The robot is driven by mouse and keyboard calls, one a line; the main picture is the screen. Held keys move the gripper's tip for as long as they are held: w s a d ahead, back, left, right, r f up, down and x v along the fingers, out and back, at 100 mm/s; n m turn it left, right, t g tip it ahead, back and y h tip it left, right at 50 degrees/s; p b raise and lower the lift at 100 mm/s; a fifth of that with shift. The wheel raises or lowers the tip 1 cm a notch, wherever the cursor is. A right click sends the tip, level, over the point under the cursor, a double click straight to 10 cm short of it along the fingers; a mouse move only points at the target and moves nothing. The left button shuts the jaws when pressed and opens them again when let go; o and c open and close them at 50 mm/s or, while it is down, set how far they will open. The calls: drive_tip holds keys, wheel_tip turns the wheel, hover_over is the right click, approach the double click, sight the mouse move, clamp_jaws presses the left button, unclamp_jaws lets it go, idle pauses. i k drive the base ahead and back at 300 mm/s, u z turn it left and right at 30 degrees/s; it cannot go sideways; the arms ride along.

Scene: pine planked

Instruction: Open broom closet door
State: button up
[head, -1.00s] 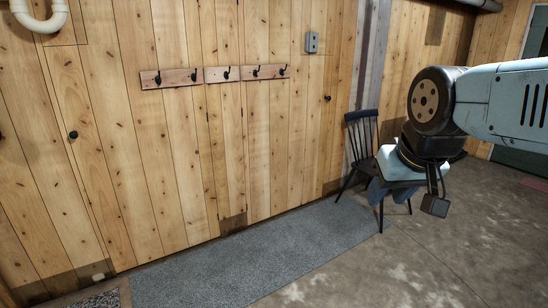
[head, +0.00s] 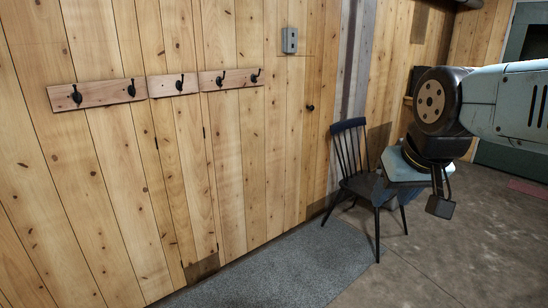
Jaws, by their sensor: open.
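A flush pine-planked door (head: 262,150) blends into the planked wall at the centre. A small dark round knob (head: 310,107) sits near its right side, and small dark hinge-like marks show along a seam to the left. The door looks shut. No label tells whether this is the broom closet. My gripper (head: 440,203) hangs at the right, in front of and to the right of the knob, well apart from it. It is open and nothing shows between its fingers.
Hook rails (head: 172,84) and a grey switch box (head: 290,40) are on the wall. A grey rug (head: 290,270) lies below; bare concrete floor is at right.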

sight(257, 107)
drive_tip(key=z, duration=0.15)
drive_tip(key=i, duration=1.45)
drive_tip(key=z, duration=0.25)
drive_tip(key=i, duration=1.4)
drive_tip(key=z, duration=0.15)
